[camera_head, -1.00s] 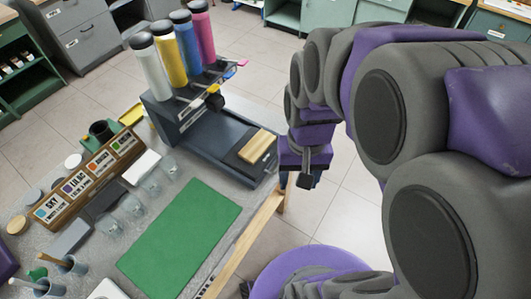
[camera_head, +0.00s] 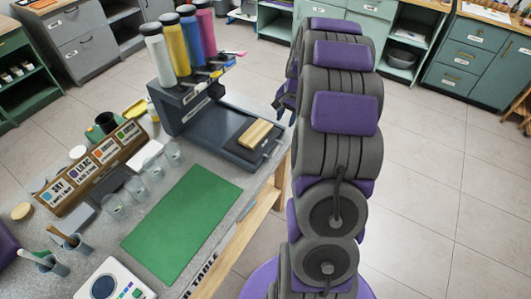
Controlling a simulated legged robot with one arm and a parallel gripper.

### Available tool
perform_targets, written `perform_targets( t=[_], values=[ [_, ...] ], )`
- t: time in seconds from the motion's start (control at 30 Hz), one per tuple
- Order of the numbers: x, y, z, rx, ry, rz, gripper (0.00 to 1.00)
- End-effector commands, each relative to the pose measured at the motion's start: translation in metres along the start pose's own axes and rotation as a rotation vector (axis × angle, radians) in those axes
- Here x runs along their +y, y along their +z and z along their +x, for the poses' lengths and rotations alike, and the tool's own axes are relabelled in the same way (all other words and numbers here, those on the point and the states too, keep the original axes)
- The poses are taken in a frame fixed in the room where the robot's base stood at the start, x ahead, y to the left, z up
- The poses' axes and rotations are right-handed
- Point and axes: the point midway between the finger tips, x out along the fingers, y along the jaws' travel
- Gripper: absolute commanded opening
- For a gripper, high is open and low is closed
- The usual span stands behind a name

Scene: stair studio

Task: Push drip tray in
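The dispenser (camera_head: 185,110) is a dark grey stand with white, yellow, blue and pink bottles on top, on the table. Its drip tray (camera_head: 232,148) is a dark grey slab reaching out low at the front, toward the table's right edge. A pale wooden block (camera_head: 254,133) lies on the tray's outer end. My gripper (camera_head: 280,104) is small and purple-grey, just beyond and to the right of the tray's outer end in the picture, and looks apart from it. My arm hides part of the gripper, and its fingers are too small to read.
A green mat (camera_head: 183,222) lies in front of the dispenser. Clear cups (camera_head: 133,189) and a labelled wooden rack (camera_head: 95,165) stand to the left. A white device (camera_head: 112,281) is at the near edge. The floor (camera_head: 430,170) right of my arm is clear.

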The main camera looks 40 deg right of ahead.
Motion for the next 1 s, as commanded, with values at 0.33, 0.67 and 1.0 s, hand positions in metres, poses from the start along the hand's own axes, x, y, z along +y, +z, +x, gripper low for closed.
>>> perform_targets(
  t=[0.33,0.67,1.0],
  values=[
    [0.004,-0.008,0.035,-0.002,-0.002,0.020,0.36],
    [0.001,-0.005,0.098,0.008,-0.002,0.017,0.36],
    [0.003,-0.009,0.158,0.005,-0.004,0.018,0.36]
  ],
)
